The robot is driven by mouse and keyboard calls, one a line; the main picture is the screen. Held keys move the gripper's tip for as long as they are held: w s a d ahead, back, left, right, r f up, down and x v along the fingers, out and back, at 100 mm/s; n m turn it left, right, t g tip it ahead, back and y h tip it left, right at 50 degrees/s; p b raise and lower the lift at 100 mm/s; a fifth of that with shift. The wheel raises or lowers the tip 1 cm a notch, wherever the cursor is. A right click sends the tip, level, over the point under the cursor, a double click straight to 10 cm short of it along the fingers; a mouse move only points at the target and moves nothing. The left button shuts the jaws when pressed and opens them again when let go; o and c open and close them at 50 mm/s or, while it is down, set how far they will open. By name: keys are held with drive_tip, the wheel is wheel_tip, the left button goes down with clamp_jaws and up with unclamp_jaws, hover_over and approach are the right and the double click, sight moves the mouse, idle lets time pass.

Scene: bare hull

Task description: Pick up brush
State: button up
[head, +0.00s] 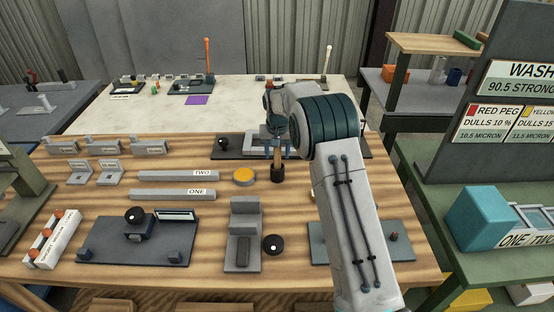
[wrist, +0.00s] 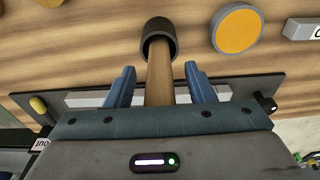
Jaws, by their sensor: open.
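The brush (head: 277,157) stands upright on the wooden table, with a tan wooden handle and a dark round piece (head: 277,175) at its lower end. I cannot tell whether that piece is the brush's head or a holder. In the wrist view the brush's handle (wrist: 160,78) runs between the two blue fingers of my gripper (wrist: 159,70), with a gap on each side. My gripper (head: 278,150) is open around the upper handle. The handle's top is hidden behind my gripper.
A yellow round button (head: 243,176) sits just left of the brush. A dark plate (head: 232,146) with a grey bar lies behind it. A grey stepped block (head: 244,232) and a black knob (head: 273,244) stand in front. Bars marked TWO (head: 178,176) and ONE (head: 172,194) lie left.

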clamp_jaws()
drive_tip(key=c, duration=1.1)
unclamp_jaws()
